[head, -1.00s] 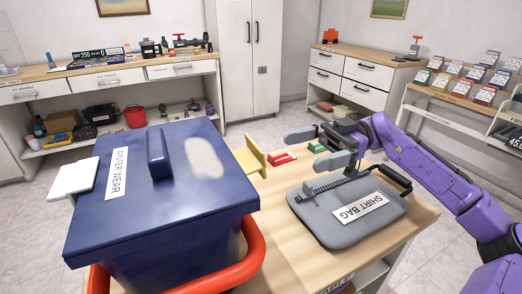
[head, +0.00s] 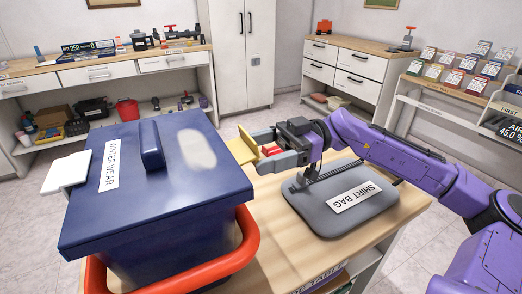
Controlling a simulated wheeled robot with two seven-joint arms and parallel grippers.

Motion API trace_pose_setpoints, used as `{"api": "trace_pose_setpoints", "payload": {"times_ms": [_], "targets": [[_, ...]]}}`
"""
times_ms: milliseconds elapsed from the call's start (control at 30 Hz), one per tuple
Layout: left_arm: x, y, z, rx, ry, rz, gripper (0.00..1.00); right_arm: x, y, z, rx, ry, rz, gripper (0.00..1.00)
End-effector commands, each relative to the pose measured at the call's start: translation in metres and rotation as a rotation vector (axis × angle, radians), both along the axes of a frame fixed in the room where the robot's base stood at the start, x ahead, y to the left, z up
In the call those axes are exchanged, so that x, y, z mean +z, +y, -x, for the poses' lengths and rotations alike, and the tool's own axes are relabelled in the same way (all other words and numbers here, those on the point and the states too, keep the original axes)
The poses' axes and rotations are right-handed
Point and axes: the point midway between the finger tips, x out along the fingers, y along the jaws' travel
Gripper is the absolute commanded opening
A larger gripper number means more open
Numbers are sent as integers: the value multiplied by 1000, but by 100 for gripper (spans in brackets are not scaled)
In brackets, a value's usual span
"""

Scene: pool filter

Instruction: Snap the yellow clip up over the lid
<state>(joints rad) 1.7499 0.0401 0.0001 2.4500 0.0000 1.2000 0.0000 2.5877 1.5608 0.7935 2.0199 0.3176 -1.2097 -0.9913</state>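The yellow clip (head: 242,147) sits at the right side of the dark blue box's lid (head: 165,208), which has a raised handle and a label reading "WINTER WEAR". The clip's plate sticks up and tilts outward, away from the lid. My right gripper (head: 264,150) is just right of the clip, its two fingers spread apart with a gap between them. The fingertips are at the clip's outer edge; I cannot tell whether they touch it. My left gripper is not in view.
A white clip (head: 67,173) sticks out at the box's left side. An orange-red handle (head: 247,250) curves around the box's front. A grey shirt bag (head: 318,215) lies on the wooden table to the right, under my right arm. A red item (head: 271,151) shows between my fingers.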

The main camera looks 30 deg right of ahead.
Motion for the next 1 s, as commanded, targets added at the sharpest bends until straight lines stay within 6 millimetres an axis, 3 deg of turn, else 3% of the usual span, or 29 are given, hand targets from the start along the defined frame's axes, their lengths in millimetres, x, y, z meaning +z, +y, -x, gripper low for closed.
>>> {"api": "trace_pose_setpoints", "payload": {"times_ms": [267, 467, 1000], "targets": [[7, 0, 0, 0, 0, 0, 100, 5, -1, 0, 0, 3, 34, 49], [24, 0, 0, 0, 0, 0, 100, 16, -1, 0, 1, 10, 139, 49], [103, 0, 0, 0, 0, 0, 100, 53, 7, 0, 2, 53, 637, 49]]}}
